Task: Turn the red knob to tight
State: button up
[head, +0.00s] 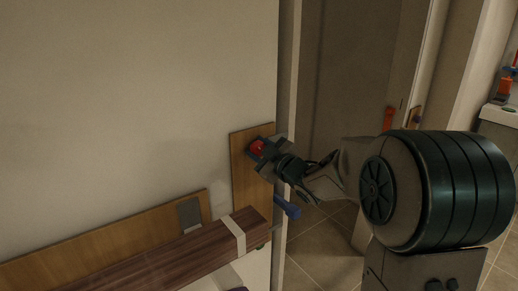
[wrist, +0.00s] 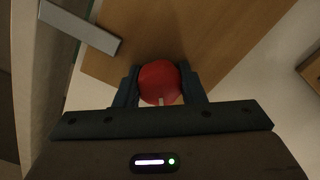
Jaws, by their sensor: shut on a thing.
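The red knob (head: 257,147) sits on an upright wooden board (head: 243,183) fixed to the wall near its right edge. In the wrist view the round red knob (wrist: 159,82) is in front of the wooden board (wrist: 190,32), with a small pale mark at its lower edge. My gripper (head: 264,150) reaches in from the right in the head view. Its two dark fingers stand on either side of the knob in the wrist view (wrist: 160,88), shut on it. Much of the knob is hidden by the gripper in the head view. I cannot tell how far the knob is turned.
A blue handle (head: 287,207) sticks out just below my gripper. A brown striped beam with a pale band (head: 180,255) runs across the lower left, below a grey plate (head: 189,214). A doorway with tiled floor (head: 318,240) lies behind my arm.

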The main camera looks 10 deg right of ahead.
jog(key=m+p, duration=0.1)
jog(key=m, duration=0.2)
jog(key=shift+m, duration=0.4)
jog(key=shift+f+m+p, duration=0.2)
jog(key=shift+m+p, duration=0.4)
jog(key=shift+m, duration=1.2)
jog(key=o, duration=0.8)
jog(key=shift+c, duration=0.2)
jog(key=shift+o, duration=1.2)
jog(key=shift+s+d+r, duration=0.1)
jog(key=shift+s+r, duration=0.05)
jog(key=shift+s, duration=0.05)
jog(key=b+v, duration=0.2)
jog(key=v, duration=1.1)
jog(key=shift+s+d, duration=0.15)
jog(key=shift+s, duration=0.15)
